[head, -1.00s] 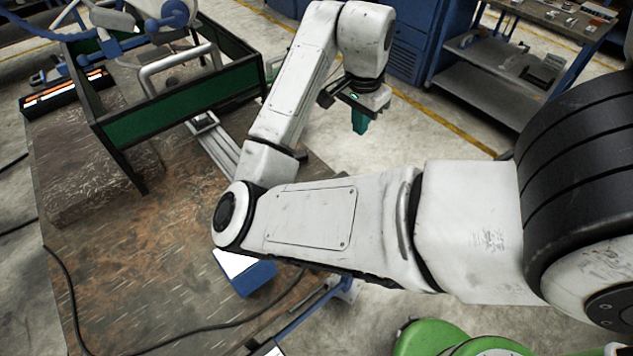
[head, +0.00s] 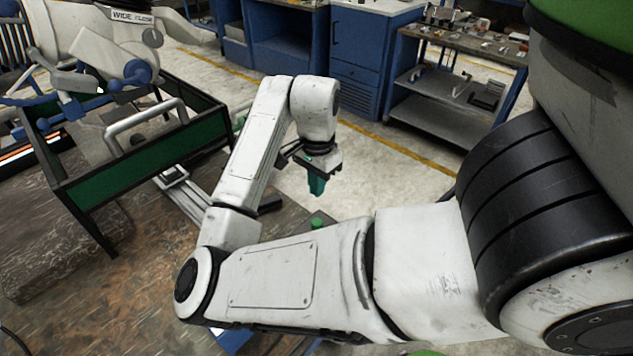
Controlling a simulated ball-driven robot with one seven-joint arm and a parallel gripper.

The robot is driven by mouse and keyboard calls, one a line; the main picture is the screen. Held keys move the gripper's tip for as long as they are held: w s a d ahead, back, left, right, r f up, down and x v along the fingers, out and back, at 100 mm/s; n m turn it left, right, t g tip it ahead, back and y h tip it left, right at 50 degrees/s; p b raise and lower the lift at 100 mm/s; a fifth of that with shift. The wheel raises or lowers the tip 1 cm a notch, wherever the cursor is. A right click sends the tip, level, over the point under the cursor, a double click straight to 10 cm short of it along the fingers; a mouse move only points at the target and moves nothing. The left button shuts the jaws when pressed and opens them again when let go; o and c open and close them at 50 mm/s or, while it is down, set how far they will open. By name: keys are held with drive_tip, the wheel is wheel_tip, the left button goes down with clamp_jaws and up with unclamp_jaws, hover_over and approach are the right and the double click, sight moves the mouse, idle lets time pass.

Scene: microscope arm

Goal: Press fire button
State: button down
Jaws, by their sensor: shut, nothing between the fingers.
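My gripper (head: 316,186) hangs from my folded arm with its green fingers shut and pointing down, empty. It appears over the floor just beyond the table edge. A small green button (head: 316,223) on a dark box shows below the gripper in the picture, just above my forearm, which hides the lower part of the box. Gripper and button are apart. I cannot tell whether this is the fire button, as no label on it is readable.
A green-sided frame with black edges (head: 120,165) stands on the worn brown table (head: 80,300) at left. A white machine marked "WIDE" (head: 100,35) rises behind it. A blue cabinet (head: 365,50) and a shelf bench (head: 450,95) stand at the back, with clear floor before them.

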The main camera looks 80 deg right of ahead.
sight(318, 222)
wheel_tip(318, 222, down, 10)
drive_tip(key=shift+p, duration=0.45)
drive_tip(key=shift+f, duration=0.15)
drive_tip(key=shift+s+f+b, duration=0.15)
drive_tip(key=shift+f+b, duration=0.5)
drive_tip(key=shift+f, duration=0.55)
drive_tip(key=shift+r+p, duration=0.4)
wheel_tip(318, 222, up, 5)
drive_tip(key=p, duration=0.4)
wheel_tip(318, 222, up, 9)
drive_tip(key=b, duration=0.1)
